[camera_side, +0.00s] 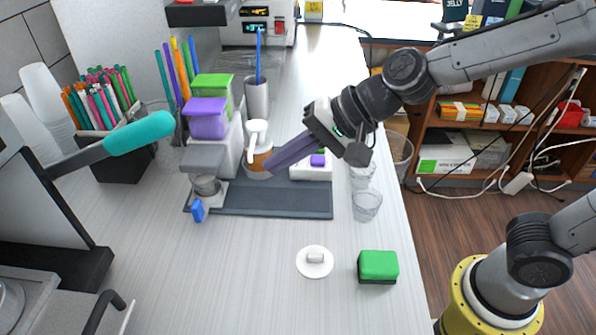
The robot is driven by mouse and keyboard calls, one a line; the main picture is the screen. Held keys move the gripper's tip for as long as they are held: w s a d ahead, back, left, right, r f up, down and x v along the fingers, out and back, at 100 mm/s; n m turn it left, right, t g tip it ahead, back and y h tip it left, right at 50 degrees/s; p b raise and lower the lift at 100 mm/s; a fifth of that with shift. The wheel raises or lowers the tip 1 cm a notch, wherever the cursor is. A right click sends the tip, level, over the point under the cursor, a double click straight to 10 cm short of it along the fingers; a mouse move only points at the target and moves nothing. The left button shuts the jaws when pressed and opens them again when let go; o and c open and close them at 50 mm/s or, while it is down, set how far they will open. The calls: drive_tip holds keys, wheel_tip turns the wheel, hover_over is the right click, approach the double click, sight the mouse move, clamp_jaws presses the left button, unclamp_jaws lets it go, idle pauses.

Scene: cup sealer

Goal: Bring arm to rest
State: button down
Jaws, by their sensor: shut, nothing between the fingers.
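My gripper (270,166) hangs over the middle of the counter, above the dark mat. It points down and to the left, and its purple fingers are shut with nothing between them. Behind it is a white dispenser with an amber body (258,161). The fingertips overlap the dispenser's right side in this view, and I cannot tell how far apart they are. My arm reaches in from the upper right.
The cup sealer's teal handle (140,133) juts in from the left. Clear cups (367,205) stand by the right edge. A green block (378,265) and a white disc (314,262) lie in front. Lidded containers (207,118) and a straw bin stand behind. The front counter is mostly clear.

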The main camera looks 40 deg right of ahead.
drive_tip(key=s+d+r+n+t+h, duration=0.1)
drive_tip(key=s+d+r, duration=0.2)
drive_tip(key=d, duration=0.3)
drive_tip(key=s+d+r+n+t+h, duration=0.1)
drive_tip(key=s+d+r, duration=0.25)
drive_tip(key=d, duration=0.25)
drive_tip(key=s+d+f+n+g+h, duration=0.1)
drive_tip(key=s+d+f+n+h, duration=0.1)
drive_tip(key=s, duration=0.4)
drive_tip(key=s+d+f+n+g+h, duration=0.2)
drive_tip(key=s+d+f+n, duration=0.3)
drive_tip(key=s+d, duration=0.1)
drive_tip(key=shift+s+d+f+g, duration=0.15)
drive_tip(key=shift+s+d+g, duration=0.2)
drive_tip(key=shift+d, duration=0.35)
